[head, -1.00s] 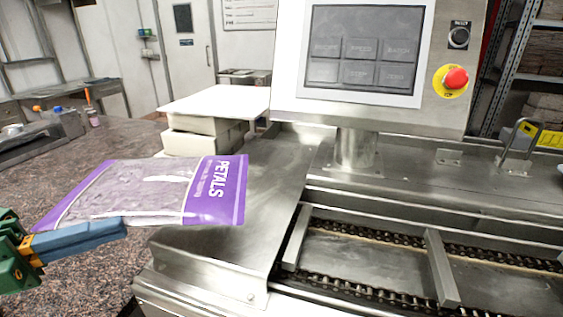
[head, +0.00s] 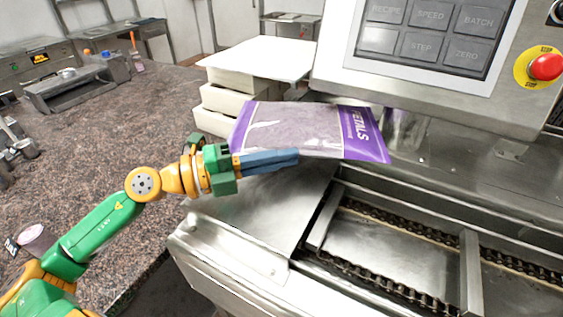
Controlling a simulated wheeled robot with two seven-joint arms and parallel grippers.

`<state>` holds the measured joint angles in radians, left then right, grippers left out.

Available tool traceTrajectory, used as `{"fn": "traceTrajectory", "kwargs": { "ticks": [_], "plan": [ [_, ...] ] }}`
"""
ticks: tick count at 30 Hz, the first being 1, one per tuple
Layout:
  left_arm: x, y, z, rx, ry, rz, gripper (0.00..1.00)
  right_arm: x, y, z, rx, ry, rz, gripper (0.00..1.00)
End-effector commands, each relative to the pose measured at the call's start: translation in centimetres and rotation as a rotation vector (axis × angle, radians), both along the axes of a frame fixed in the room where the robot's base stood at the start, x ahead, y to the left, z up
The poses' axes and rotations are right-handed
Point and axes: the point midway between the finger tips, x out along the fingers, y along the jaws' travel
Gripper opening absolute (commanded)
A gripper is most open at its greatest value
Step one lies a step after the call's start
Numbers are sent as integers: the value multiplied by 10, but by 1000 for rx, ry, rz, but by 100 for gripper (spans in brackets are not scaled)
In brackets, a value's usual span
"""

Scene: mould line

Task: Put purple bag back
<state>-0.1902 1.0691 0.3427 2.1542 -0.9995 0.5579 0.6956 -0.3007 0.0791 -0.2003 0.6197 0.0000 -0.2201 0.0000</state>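The purple bag (head: 308,131) has a clear middle and a purple end band marked "PETALS". It lies almost flat in the air in front of the control panel, above the steel deck of the machine. My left gripper (head: 296,155) comes in from the left with its blue fingers along the bag's near edge. The fingers look shut on that edge, though the far finger is hidden. My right gripper is out of view.
White slabs or boxes (head: 226,102) are stacked behind the bag on the left. The control panel (head: 428,42) with a red stop button (head: 546,67) stands behind it. A chain conveyor (head: 390,260) runs at front right.

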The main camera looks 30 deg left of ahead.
Motion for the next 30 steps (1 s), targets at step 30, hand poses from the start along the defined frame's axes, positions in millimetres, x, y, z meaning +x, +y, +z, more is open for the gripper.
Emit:
{"fn": "traceTrajectory", "kwargs": {
  "ticks": [30],
  "plan": [
    [0, 0, -30, -3, 3, 0, 34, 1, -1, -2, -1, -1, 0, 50]
  ]
}}
